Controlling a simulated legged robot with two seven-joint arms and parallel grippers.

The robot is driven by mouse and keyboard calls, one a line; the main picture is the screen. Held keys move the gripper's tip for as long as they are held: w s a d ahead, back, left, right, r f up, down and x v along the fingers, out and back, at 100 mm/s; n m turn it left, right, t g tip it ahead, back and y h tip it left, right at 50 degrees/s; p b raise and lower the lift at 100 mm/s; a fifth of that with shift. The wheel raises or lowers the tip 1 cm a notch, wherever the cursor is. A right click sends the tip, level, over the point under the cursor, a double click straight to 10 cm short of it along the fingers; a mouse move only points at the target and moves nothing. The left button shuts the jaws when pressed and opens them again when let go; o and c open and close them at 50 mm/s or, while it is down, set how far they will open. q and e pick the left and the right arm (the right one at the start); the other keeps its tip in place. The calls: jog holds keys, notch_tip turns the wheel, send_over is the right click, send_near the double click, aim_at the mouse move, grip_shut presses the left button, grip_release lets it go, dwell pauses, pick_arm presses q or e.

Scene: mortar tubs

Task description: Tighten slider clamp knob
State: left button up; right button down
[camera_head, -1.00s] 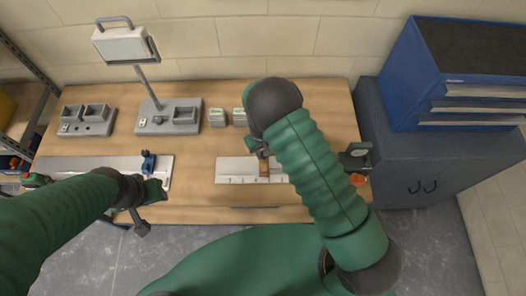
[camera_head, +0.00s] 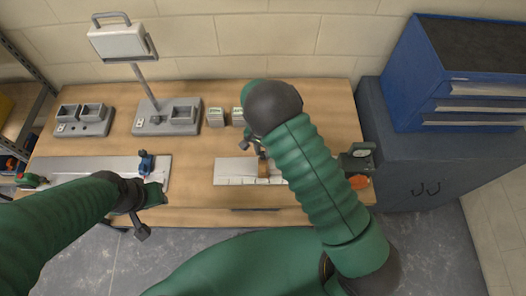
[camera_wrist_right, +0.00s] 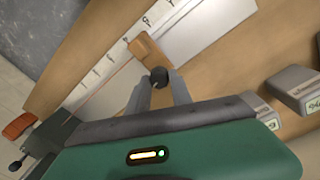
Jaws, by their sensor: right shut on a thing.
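An orange-brown slider clamp (camera_head: 263,168) sits across the marked white rail (camera_head: 230,171) on the bench; it also shows in the right wrist view (camera_wrist_right: 150,48). In the right wrist view, a round dark knob (camera_wrist_right: 158,77) stands at the slider's near side. My right gripper (camera_wrist_right: 159,88) is shut on this knob, one finger on each side. In the head view my right arm hides much of this gripper (camera_head: 257,147). My left gripper (camera_head: 151,207) hangs over the bench's front edge at the left, away from the rail; its jaw opening is unclear.
A second rail (camera_head: 95,168) with a blue clamp (camera_head: 146,162) lies at the left. A dark green device (camera_head: 357,160) is at the rail's right end. A blue drawer cabinet (camera_head: 425,75) stands right.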

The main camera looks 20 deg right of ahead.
jog(key=m, duration=0.5)
jog(key=shift+s+f+m, duration=0.15)
jog(key=shift+s+m, duration=0.05)
jog(key=shift+m, duration=0.1)
dwell(0.4)
jog(key=c, duration=1.1)
grip_release()
jog(key=shift+w, duration=0.15)
jog(key=shift+c, duration=0.2)
notch_tip(320, 180, up, 17)
jog(key=w+b, duration=0.1)
jog(key=b, duration=0.2)
jog(key=shift+a, duration=0.15)
